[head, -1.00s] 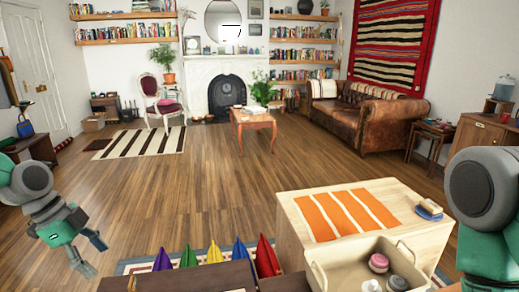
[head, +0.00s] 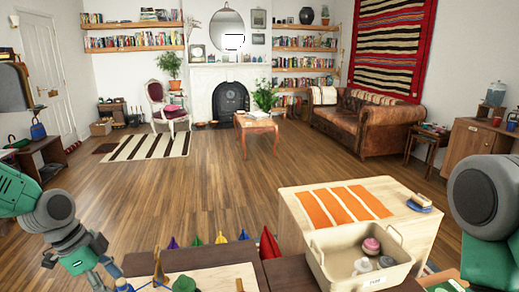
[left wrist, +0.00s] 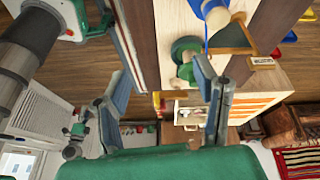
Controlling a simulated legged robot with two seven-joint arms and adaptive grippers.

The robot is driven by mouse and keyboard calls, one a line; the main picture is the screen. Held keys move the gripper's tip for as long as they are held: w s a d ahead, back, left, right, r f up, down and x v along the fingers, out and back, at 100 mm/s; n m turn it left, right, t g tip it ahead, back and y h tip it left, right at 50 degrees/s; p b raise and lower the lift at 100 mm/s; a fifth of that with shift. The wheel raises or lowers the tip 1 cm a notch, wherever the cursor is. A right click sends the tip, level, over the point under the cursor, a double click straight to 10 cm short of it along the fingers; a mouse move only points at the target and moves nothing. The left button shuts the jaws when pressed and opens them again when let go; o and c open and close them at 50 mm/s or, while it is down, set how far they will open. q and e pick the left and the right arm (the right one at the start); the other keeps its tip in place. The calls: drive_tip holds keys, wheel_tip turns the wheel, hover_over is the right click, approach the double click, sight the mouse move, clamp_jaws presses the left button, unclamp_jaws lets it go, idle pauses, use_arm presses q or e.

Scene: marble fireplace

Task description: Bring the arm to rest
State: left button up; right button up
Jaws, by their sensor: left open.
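My left arm comes in from the left edge of the head view, bent downward. My left gripper (head: 108,274) hangs low at the bottom left with its fingers apart, beside the left end of the dark table (head: 290,274). In the left wrist view the two fingers of the gripper (left wrist: 160,78) stand wide apart with nothing held between them. A green rounded object (left wrist: 186,50) on a pale board is beyond the fingers. Of my right arm, only the upper part shows at the right edge of the head view; its gripper is out of view.
A pale board (head: 215,280) with a green item (head: 184,284) lies on the dark table. A beige bin (head: 330,262) holding pink and grey round items stands to its right, by a wooden cabinet (head: 425,236) with an orange-striped cloth. Wooden floor (head: 215,190) beyond is clear.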

use_arm(q)
drive_tip(key=s+d+f+n+y+b, duration=0.1)
drive_tip(key=s+d+f+n, duration=0.3)
drive_tip(key=s+f, duration=0.35)
drive_tip(key=s+d+f+n+y+b, duration=0.1)
drive_tip(key=s+d+f+n, duration=0.25)
drive_tip(key=s+f, duration=0.4)
drive_tip(key=s+f+n+y, duration=0.2)
drive_tip(key=s+f+n, duration=0.2)
drive_tip(key=s, duration=0.7)
wheel_tip(320, 180, down, 2)
drive_tip(key=shift+d+n+b, duration=0.3)
drive_tip(key=shift+d+n, duration=0.05)
drive_tip(key=shift+d, duration=0.1)
drive_tip(key=shift+a, duration=0.1)
drive_tip(key=shift+w, duration=0.2)
